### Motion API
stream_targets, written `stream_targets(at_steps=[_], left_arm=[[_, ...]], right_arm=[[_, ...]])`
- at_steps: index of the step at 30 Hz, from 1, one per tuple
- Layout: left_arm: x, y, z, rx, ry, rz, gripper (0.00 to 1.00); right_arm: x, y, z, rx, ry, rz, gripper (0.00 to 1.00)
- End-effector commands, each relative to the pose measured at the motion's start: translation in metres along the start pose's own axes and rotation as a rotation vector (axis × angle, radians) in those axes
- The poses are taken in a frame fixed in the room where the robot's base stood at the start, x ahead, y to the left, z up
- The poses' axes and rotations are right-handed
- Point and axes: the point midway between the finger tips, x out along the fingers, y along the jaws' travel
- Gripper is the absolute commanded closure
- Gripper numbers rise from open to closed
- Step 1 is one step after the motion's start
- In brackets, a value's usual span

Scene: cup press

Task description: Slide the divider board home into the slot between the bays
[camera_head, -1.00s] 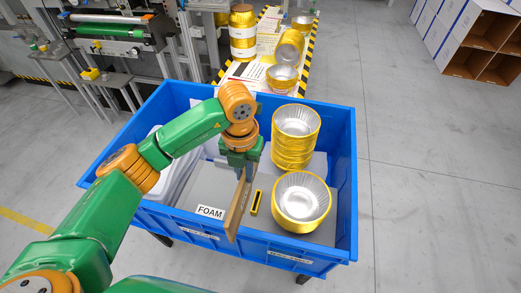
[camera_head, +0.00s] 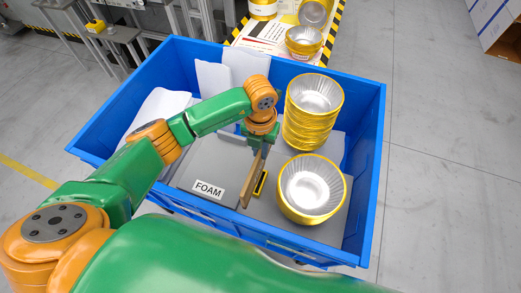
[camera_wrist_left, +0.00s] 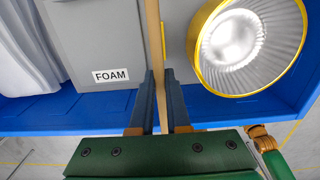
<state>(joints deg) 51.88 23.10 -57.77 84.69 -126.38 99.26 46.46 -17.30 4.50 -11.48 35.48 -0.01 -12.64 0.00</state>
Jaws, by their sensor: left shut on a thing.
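The divider board (camera_head: 251,184) is a thin tan panel, seen almost edge-on inside the blue crate. My left gripper (camera_head: 261,147) is shut on it and points down into the crate. In the left wrist view the board (camera_wrist_left: 154,35) runs upright in the picture between the two dark fingers (camera_wrist_left: 158,90). A short black strip with a yellow edge (camera_head: 261,184), perhaps the slot, lies just right of the board and is partly covered by it. I cannot tell whether the board's lower edge touches anything. My right gripper is out of view.
The blue crate's wall (camera_head: 376,150) surrounds the work. A grey FOAM panel (camera_head: 212,178) lies left of the board, with white sheets (camera_head: 158,108) behind. Right of the board stand a tall stack of gold-rimmed cups (camera_head: 312,105) and a shorter one (camera_head: 311,190), close by.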

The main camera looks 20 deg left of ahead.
Motion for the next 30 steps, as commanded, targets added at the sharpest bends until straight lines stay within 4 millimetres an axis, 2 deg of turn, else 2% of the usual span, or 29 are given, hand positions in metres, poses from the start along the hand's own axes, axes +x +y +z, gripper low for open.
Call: stream_targets(at_steps=[8,21,24,30], left_arm=[[0.001,0.000,0.002,-0.001,0.000,0.001,1.00],[0.052,0.000,0.002,-0.002,0.002,0.001,1.00],[0.058,0.000,0.002,-0.002,0.002,0.000,1.00],[0.057,0.000,0.002,-0.001,0.001,0.000,1.00]], right_arm=[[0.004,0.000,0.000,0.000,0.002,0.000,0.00],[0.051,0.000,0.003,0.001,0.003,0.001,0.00],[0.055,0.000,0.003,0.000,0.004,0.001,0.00],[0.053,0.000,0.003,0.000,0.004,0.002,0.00]])
